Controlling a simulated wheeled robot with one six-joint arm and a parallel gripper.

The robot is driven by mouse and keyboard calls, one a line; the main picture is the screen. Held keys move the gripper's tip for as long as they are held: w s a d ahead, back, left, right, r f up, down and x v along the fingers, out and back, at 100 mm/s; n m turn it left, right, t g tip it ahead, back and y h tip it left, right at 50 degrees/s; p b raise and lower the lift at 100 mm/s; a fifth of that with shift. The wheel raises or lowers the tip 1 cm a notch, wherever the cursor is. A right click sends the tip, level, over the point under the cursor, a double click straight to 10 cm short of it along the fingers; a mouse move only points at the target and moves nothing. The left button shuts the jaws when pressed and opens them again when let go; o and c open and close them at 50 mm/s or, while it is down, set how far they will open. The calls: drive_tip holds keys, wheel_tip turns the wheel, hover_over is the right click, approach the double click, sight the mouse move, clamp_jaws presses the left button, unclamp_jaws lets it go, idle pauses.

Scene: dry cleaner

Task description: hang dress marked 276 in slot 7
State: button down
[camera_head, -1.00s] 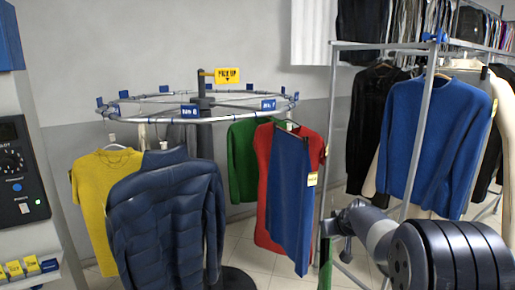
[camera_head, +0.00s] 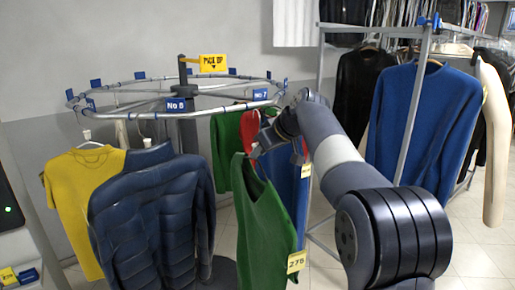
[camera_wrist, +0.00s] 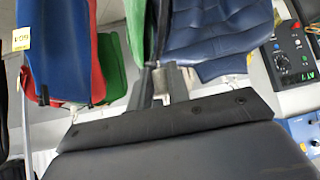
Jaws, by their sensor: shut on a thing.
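A green dress (camera_head: 262,215) with a yellow tag (camera_head: 296,262) that appears to read 276 hangs from my gripper (camera_head: 258,150) in the head view. My gripper is shut at its top, where the hanger is too small to make out. The dress hangs upright in front of the round rail, to the right of the navy puffer jacket. The blue slot 7 sign (camera_head: 260,94) is on the rail's front right, a little above my gripper. In the wrist view, dark gripper parts (camera_wrist: 160,88) show, but the grip itself is unclear.
The round rail (camera_head: 140,111) carries a No 8 sign (camera_head: 176,105), a yellow top (camera_head: 75,190), a navy puffer jacket (camera_head: 150,215), and red, blue and another green garment behind my arm. A rack with a blue sweater (camera_head: 418,125) stands at right.

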drive_tip(key=s+d+b, duration=0.2)
drive_tip(key=s+d, duration=0.1)
drive_tip(key=s, duration=0.7)
drive_tip(key=s+d+b, duration=0.1)
drive_tip(key=s+d, duration=0.3)
drive_tip(key=s, duration=0.7)
drive_tip(key=shift+d+b, duration=0.2)
drive_tip(key=shift+b, duration=0.15)
drive_tip(key=shift+w, duration=0.1)
